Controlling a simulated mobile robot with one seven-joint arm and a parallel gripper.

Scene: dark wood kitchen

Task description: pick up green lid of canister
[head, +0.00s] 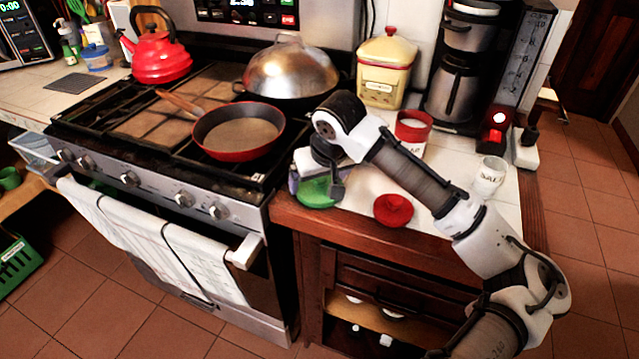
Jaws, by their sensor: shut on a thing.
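The round green lid (313,194) is at the left end of the tiled counter, beside the stove. My gripper (335,190) points down over it from above and is shut on the lid at its right side. The wrist hides part of the lid and what lies behind it. A small purple patch (293,184) shows at the lid's left edge; I cannot tell if it belongs to a canister under the lid. Whether the lid is raised is not clear.
A red lid (393,210) lies on the counter, with an open red canister (412,130) behind it. A white cup (488,178), a yellow canister (385,72) and a coffee maker (462,65) stand nearby. A red pan (238,132) sits on the stove to the left.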

